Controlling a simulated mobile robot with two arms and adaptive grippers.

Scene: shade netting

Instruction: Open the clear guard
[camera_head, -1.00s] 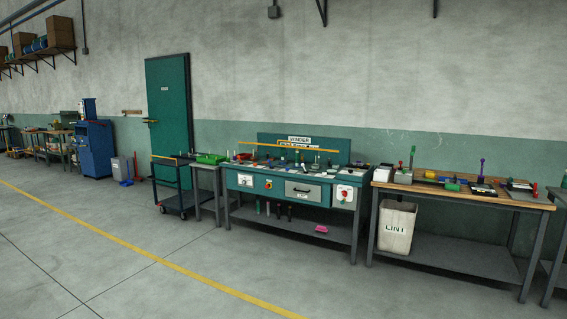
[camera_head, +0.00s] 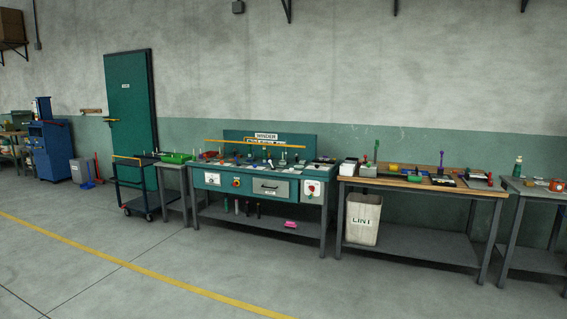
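A green winder bench (camera_head: 207,181) stands against the wall near the middle of the camera_head view. It has a back panel with a "WINDER" sign (camera_head: 266,136), a yellow bar (camera_head: 255,145) above its top, a grey drawer front (camera_head: 270,187) and a white box with a red button (camera_head: 311,191). Several small items lie on its top. I cannot make out a clear guard at this distance. Neither of my grippers is in view.
A wood-topped bench (camera_head: 430,184) with a white LINT bin (camera_head: 363,219) under it stands to the right. A cart (camera_head: 133,190) and a small table (camera_head: 174,164) stand to the left. The floor (camera_head: 130,260) in front is clear, crossed by a yellow line.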

